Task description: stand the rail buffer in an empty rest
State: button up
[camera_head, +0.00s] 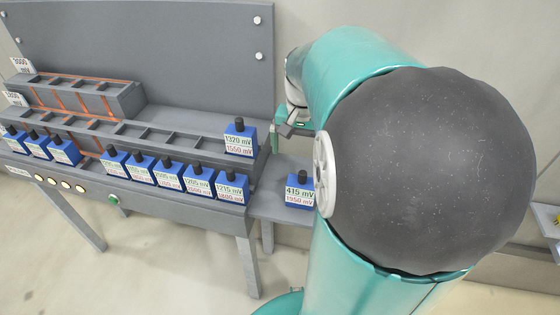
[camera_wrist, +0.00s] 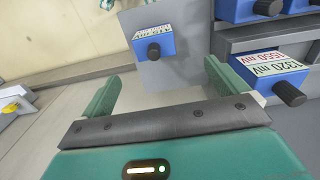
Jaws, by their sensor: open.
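No block is marked as the rail buffer, so I cannot tell which one it is. A blue block with a black knob, labelled 1320 mV and 1550 mV (camera_head: 240,139), stands at the right end of the middle tier; it also shows in the wrist view (camera_wrist: 272,66). Another blue block, labelled 415 mV and 1950 mV (camera_head: 299,192), stands on the side shelf; it shows at the top of the wrist view (camera_wrist: 153,41). Empty framed slots (camera_head: 150,134) line the middle tier. My gripper (camera_wrist: 162,72) is open and empty; its right finger appears beside the 1320 mV block.
The stepped grey rack (camera_head: 205,125) has a tall back panel (camera_head: 150,45). Several blue blocks (camera_head: 168,172) stand in its front row, with a gap towards the left. The upper tier (camera_head: 80,88) has empty slots. My arm hides the right side.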

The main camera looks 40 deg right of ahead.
aim_at(302, 171)
jog(key=shift+d+f, duration=0.45)
jog(key=shift+d, duration=0.4)
jog(key=f, duration=0.4)
jog(key=a+f, duration=0.1)
jog(key=f, duration=0.2)
jog(key=shift+s, duration=0.1)
jog(key=shift+d+f, duration=0.15)
jog(key=shift+f, duration=0.25)
jog(key=shift+s+f, duration=0.15)
jog(key=shift+f, duration=1.25)
jog(key=shift+s+f, duration=0.1)
jog(key=shift+f, duration=1.25)
jog(key=shift+r, duration=0.1)
jog(key=c, duration=1.4)
jog(key=shift+c, duration=0.2)
jog(key=shift+r, duration=0.1)
